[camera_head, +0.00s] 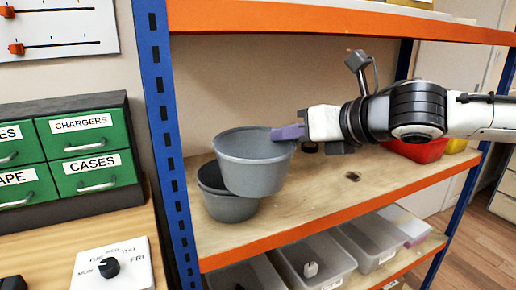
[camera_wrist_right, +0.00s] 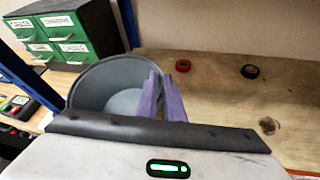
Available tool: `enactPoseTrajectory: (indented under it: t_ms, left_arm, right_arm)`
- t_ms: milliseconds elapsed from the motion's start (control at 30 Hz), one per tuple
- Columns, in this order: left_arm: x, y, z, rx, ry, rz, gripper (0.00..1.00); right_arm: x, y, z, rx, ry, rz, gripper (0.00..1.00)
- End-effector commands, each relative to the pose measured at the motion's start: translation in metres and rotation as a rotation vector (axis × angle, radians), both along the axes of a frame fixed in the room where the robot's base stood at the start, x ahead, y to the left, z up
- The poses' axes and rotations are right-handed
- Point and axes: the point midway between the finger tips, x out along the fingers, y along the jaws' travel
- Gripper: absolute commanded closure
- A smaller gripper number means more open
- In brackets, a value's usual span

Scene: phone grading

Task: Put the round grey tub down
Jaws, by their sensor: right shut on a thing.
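The round grey tub (camera_head: 253,172) is upright at the left end of the wooden shelf. My right gripper (camera_head: 290,133), with purple fingers, reaches in from the right and is shut on the tub's rim. In the right wrist view, the fingers (camera_wrist_right: 161,97) pinch the right side of the tub's wall, and the tub's inside (camera_wrist_right: 118,92) looks empty. A second, darker grey tub (camera_head: 228,209) stands on the shelf below and left of it, partly covered by it. I cannot tell whether the two tubs touch. My left gripper is not in view.
A blue post (camera_head: 163,120) stands close on the left. A red bin (camera_head: 418,150) is at the right, partly behind my arm. Red (camera_wrist_right: 183,65) and black (camera_wrist_right: 250,71) rolls lie towards the back.

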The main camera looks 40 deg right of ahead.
Motion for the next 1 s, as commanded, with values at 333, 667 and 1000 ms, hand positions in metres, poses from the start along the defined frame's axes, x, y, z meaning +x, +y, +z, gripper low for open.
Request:
enactPoseTrajectory:
  t_ms: [333,667,1000]
  left_arm:
    - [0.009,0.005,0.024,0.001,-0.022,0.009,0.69]
    - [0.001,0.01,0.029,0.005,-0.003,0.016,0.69]
    - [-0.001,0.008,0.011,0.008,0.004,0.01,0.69]
  right_arm:
    - [0.05,0.0,0.005,0.01,-0.003,0.0,1.0]
    - [0.088,0.0,0.004,0.007,-0.002,-0.001,1.0]
    - [0.089,-0.001,-0.036,-0.002,0.0,-0.002,1.0]
